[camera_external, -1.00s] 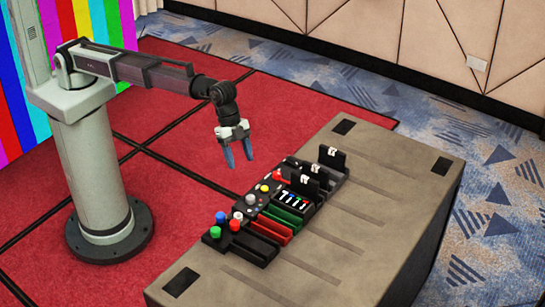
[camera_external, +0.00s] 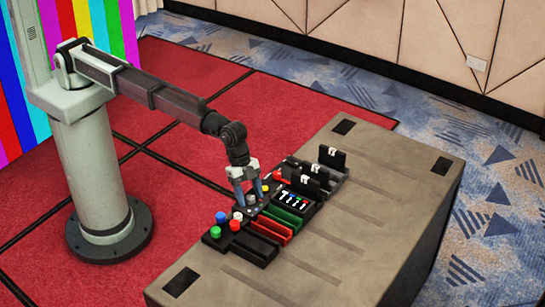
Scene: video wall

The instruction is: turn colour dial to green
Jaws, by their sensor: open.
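The black control panel (camera_external: 225,241) lies along the near side of the grey console top. My gripper (camera_external: 248,201) points down over its middle part, its blue fingers apart. A small grey knob (camera_external: 251,198) shows between the fingertips; whether they touch it is too small to tell. Which knob is the colour dial, and where it points, I cannot make out. A yellow knob (camera_external: 265,188) is just right of the fingers. Blue (camera_external: 220,216), green (camera_external: 215,231), red (camera_external: 234,225) and white (camera_external: 238,215) buttons are at the panel's left end.
A slider block (camera_external: 294,199) and a red control (camera_external: 277,176) are right of my gripper. Red (camera_external: 273,228) and green (camera_external: 283,215) slots lie in front. Upright black pieces (camera_external: 331,158) stand farther right. The console top (camera_external: 370,200) is otherwise clear.

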